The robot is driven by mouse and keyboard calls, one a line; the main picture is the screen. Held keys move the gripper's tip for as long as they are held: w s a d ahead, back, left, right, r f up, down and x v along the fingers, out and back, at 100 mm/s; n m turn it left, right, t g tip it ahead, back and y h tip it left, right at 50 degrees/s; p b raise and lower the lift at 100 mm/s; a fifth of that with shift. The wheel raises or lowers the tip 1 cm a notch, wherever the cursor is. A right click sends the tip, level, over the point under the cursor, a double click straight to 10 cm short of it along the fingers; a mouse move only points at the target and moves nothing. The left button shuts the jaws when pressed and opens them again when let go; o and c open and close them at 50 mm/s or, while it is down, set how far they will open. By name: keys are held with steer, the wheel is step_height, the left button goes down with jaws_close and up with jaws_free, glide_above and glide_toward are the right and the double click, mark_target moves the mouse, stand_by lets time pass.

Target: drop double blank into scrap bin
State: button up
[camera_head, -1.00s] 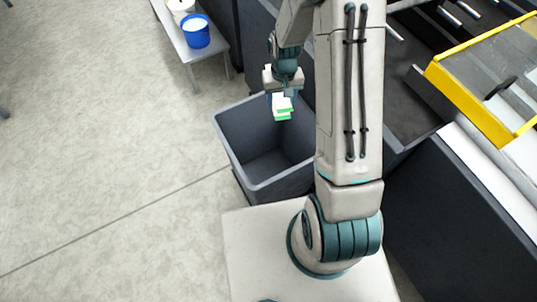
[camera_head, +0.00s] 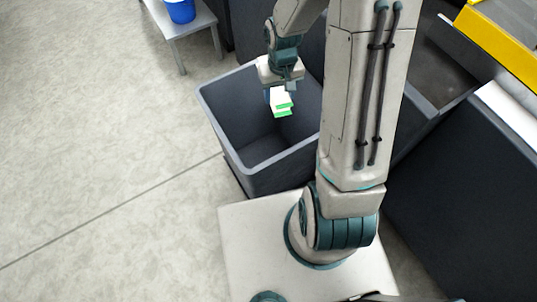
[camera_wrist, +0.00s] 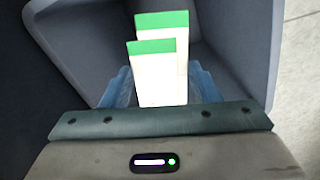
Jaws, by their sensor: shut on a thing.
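The double blank (camera_head: 281,103) is two white pieces with green ends, one offset from the other. It also shows in the wrist view (camera_wrist: 157,75), where the two pieces overlap. My gripper (camera_head: 279,92) is shut on it and holds it over the open scrap bin (camera_head: 232,140). The bin is a grey, deep, rectangular tub and looks empty where its floor shows. In the wrist view the bin's walls (camera_wrist: 240,40) surround the blank, which hangs between the blue fingers. How far the blank is below the rim is hard to tell.
A small grey table (camera_head: 188,24) with a blue bucket (camera_head: 181,10) stands behind the bin. Dark machine panels (camera_head: 455,190) and a yellow frame (camera_head: 500,40) are on the right. The floor at left (camera_head: 90,120) is clear.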

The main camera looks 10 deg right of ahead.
steer(key=shift+s+f+b, duration=0.25)
steer(key=shift+f+b, duration=0.2)
steer(key=shift+f, duration=0.25)
step_height(320, 180, down, 6)
steer(key=b, duration=0.4)
steer(key=shift+r+b, duration=0.1)
steer(key=shift+b, duration=0.25)
steer(key=o, duration=1)
steer(key=shift+o, duration=0.2)
step_height(320, 180, up, 14)
steer(key=p, duration=0.3)
steer(key=shift+p, duration=0.3)
